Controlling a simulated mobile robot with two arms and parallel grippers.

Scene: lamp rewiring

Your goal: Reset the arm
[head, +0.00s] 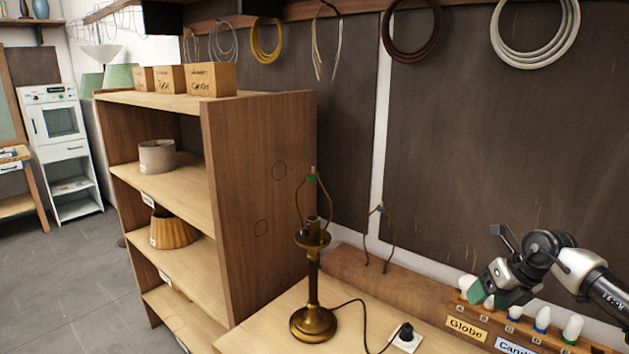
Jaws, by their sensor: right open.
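My right gripper (487,290) comes in from the right on its grey and black arm. It is open, over the left part of the bulb rack (484,327) and close to the bulbs there. I cannot tell whether it touches any of them. A brass lamp (314,290) stands upright on the wooden bench, with a harp and no shade. Its black cord runs right to a dark plug at a white socket plate (405,338). My left gripper does not show.
A wooden shelf unit (257,200) with lampshades and small boxes stands left of the bench (265,325). A loose harp (380,238) leans on the back ledge. Wire coils hang on the wall above. Labels on the rack read "Globe" and, partly cut off, "Cand".

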